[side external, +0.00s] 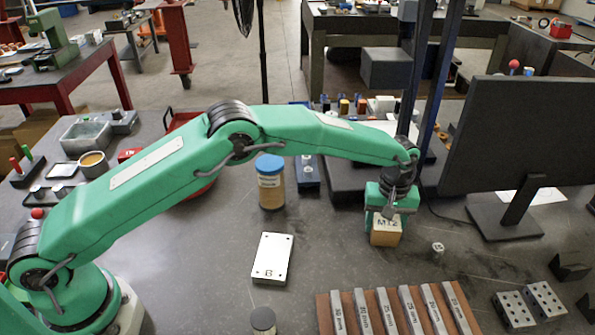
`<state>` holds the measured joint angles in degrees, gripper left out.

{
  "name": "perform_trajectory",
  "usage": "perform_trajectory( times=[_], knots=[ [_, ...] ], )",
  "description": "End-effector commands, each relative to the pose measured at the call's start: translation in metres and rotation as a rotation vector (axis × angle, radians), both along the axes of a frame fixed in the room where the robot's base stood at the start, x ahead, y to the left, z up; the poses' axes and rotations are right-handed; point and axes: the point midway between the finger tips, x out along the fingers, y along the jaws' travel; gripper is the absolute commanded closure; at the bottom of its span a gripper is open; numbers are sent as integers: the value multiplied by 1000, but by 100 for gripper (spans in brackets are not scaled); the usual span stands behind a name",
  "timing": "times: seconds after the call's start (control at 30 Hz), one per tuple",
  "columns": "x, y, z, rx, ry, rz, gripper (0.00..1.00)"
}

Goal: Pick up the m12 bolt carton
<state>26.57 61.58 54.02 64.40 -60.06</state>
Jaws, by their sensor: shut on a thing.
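The M12 bolt carton (385,238) is a small tan box with a white label reading M12, at the right of centre on the dark worktop. My gripper (388,212) points down over it and is shut on the carton. The fingers partly cover its top. I cannot tell whether the carton touches the worktop or is just clear of it.
A white plate marked B (272,258) lies left of the carton, and a blue-lidded jar (270,182) stands behind the plate. A wooden rack of labelled metal bars (397,311) is in front. A small cylinder (438,248) and a monitor (515,140) are to the right.

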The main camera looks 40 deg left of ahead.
Motion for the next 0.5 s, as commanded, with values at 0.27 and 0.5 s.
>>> perform_trajectory(
  times=[0.27, 0.5],
  knots=[
    [1, 0, 3, -1, -3, 0, 81],
    [1, -1, 16, -2, -4, 0, 81]
  ],
)
